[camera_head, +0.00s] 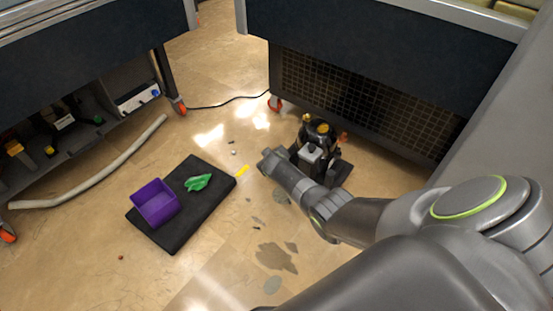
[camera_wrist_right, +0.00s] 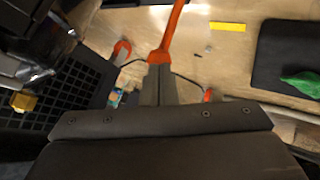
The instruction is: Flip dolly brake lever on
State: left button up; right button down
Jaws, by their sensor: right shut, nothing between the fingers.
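The black vacuum pump (camera_head: 318,130) stands on a low dark dolly (camera_head: 343,171) on the floor, in front of the mesh-sided bench. Its dark body also fills the upper left of the right wrist view (camera_wrist_right: 28,42). A long orange lever (camera_wrist_right: 174,30) comes down from the top edge of that view to my right fingertips. My right gripper (camera_wrist_right: 158,68) is shut with nothing between its fingers. Its tips overlap the lever's lower end; I cannot tell whether they touch. In the head view, my right arm hides part of the dolly. My left gripper is not in view.
A black mat (camera_head: 208,205) with a purple bin (camera_head: 155,203) and a green cloth (camera_head: 198,183) lies left of the pump. A yellow strip (camera_head: 242,171) lies beside it. Benches with orange casters (camera_head: 275,103) stand behind. Dark stains mark the open floor.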

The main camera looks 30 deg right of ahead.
jog(key=shift+w+a+f+g+b, duration=0.1)
jog(key=shift+w+a+g+b, duration=0.15)
jog(key=shift+w+g+b, duration=0.3)
jog(key=shift+w+a+f+g+b, duration=0.1)
jog(key=shift+w+a+g+b, duration=0.2)
jog(key=shift+w, duration=0.4)
jog(key=shift+r, duration=0.15)
jog(key=shift+r+p, duration=0.75)
